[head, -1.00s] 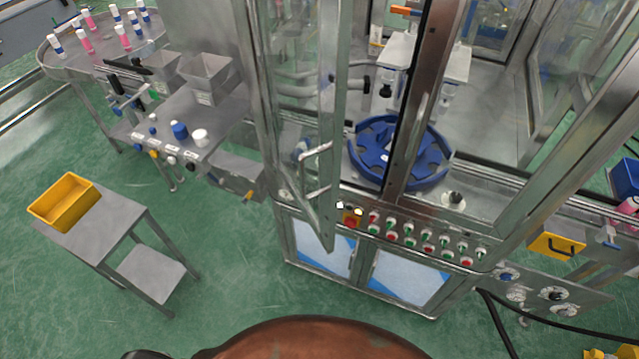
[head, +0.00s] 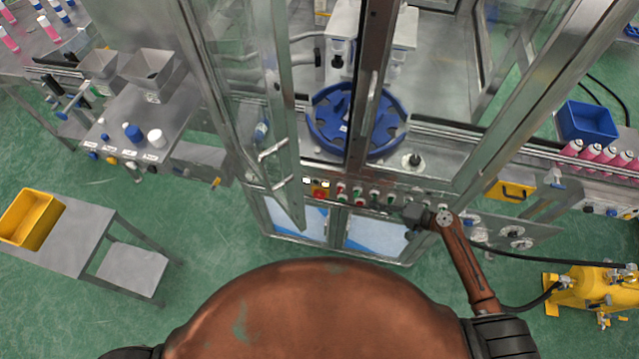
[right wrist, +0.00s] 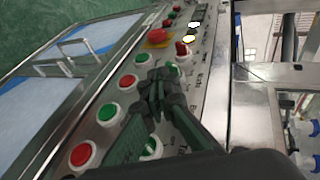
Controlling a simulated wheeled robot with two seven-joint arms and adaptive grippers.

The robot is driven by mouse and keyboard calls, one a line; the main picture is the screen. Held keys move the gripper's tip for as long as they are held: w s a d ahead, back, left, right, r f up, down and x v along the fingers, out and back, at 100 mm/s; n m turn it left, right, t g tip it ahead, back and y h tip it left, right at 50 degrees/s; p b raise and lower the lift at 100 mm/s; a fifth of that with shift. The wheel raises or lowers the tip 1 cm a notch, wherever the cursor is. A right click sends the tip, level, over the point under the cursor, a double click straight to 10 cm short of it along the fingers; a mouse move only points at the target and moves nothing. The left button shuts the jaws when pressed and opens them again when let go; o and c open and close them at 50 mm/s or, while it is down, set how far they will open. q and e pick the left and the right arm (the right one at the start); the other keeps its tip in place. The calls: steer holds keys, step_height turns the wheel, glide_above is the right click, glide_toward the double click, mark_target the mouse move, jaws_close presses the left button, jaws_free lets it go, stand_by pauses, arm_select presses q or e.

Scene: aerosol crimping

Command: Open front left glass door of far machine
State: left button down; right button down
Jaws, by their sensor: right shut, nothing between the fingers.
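The far machine (head: 440,180) is a metal-framed glass enclosure. Its front left glass door (head: 276,110) stands swung outward from the front, with its lower corner over the button panel. The door's metal handle (head: 274,150) faces left of the opening. My right gripper (head: 411,216) is in front of the right part of the button panel, below and right of that door, apart from the handle. In the right wrist view its fingers (right wrist: 157,88) are closed together with nothing between them, over the red and green buttons. My left gripper is out of view.
The button panel (head: 345,195) runs along the machine's front. A blue star-shaped wheel (head: 345,120) sits inside. A yellow bin (head: 30,220) stands on a small table (head: 85,235) at left. A yellow pump-like unit (head: 595,290) and black hoses lie right. Green floor is free between.

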steer(key=s+a+r+n+g+y+p, duration=0.15)
steer(key=a+r, duration=0.25)
steer(key=r, duration=0.5)
steer(key=s+a+r+n+g+y, duration=0.1)
steer(key=s+a+r+y, duration=0.15)
steer(key=r, duration=0.65)
steer(key=s+a+r+n+g+y, duration=0.1)
steer(key=s+a+r+g+y, duration=0.15)
steer(key=a+r, duration=0.4)
steer(key=a+r+p, duration=0.1)
steer(key=a+p, duration=0.5)
steer(key=a, duration=0.4)
steer(key=shift+w+a+r+t, duration=0.3)
steer(key=shift+a, duration=0.05)
steer(key=shift+s, duration=0.1)
